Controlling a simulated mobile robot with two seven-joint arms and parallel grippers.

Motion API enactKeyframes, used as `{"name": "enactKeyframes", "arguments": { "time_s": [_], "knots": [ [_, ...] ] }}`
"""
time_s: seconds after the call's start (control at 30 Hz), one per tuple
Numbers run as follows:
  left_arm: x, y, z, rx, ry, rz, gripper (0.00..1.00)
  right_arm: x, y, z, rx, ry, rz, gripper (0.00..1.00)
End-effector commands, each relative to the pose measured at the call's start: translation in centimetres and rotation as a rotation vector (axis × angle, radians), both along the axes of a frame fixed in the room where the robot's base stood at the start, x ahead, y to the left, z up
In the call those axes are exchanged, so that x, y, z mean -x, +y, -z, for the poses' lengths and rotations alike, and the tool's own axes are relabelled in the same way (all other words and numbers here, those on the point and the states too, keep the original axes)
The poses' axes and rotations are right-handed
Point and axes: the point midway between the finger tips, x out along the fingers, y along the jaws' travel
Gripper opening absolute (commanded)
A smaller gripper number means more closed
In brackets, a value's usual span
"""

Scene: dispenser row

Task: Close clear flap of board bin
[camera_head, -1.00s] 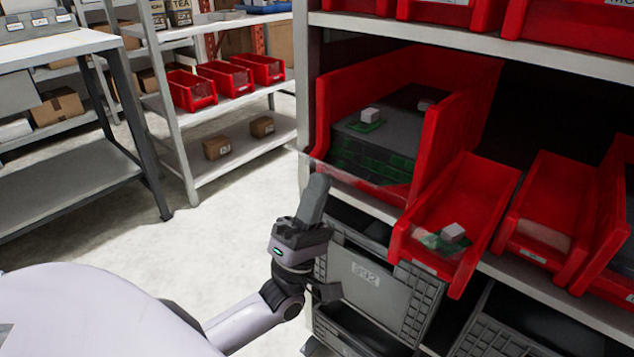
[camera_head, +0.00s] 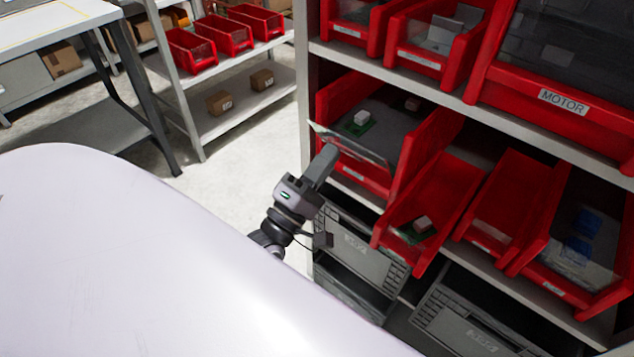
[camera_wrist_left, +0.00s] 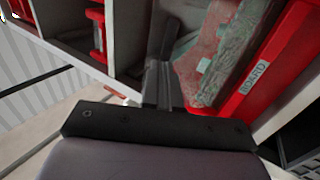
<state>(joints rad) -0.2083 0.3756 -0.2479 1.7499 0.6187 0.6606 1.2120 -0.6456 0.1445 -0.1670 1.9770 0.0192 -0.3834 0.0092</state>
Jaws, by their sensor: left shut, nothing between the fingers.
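The board bin (camera_head: 428,138) is a large red bin on the middle shelf, holding a green board with a white block (camera_head: 361,119). Its clear flap (camera_head: 352,145) stands tilted outward at the bin's front, partly open. My left gripper (camera_head: 326,159) is shut and empty, its fingertips at the outer face of the flap near its left end; I cannot tell whether they touch. In the left wrist view the shut fingers (camera_wrist_left: 165,80) point toward the bin, whose red front (camera_wrist_left: 285,55) carries a BOARD label (camera_wrist_left: 255,78). My right gripper is not in view.
Smaller red bins (camera_head: 435,205) stand right of the board bin, and a MOTOR bin (camera_head: 560,105) is on the shelf above. Grey crates (camera_head: 355,250) sit below. The floor (camera_head: 235,145) left of the rack is clear. My pale body covers the lower left.

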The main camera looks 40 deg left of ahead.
Motion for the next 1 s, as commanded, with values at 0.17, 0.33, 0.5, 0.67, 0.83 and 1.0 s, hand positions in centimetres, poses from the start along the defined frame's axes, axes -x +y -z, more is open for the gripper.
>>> {"name": "enactKeyframes", "arguments": {
  "time_s": [0.17, 0.33, 0.5, 0.67, 0.83, 1.0],
  "knots": [
    [-0.9, -0.1, -1.8, -0.006, 0.11, -0.001, 0.0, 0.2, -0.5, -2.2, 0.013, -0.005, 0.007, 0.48],
    [-2.1, -0.2, -2.5, -0.009, 0.119, 0.0, 0.0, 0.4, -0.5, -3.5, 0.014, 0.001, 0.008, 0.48],
    [-3.3, -0.2, -3.2, -0.008, 0.117, 0.0, 0.0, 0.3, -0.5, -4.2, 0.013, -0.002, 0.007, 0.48],
    [-4.3, -0.3, -3.5, -0.009, 0.116, -0.001, 0.0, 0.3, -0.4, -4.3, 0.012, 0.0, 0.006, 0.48],
    [-4.9, -0.4, -3.8, -0.009, 0.117, 0.0, 0.0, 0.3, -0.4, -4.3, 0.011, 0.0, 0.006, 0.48],
    [-5.3, -0.4, -3.9, -0.009, 0.117, 0.0, 0.0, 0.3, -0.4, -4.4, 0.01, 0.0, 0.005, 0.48]
  ]
}}
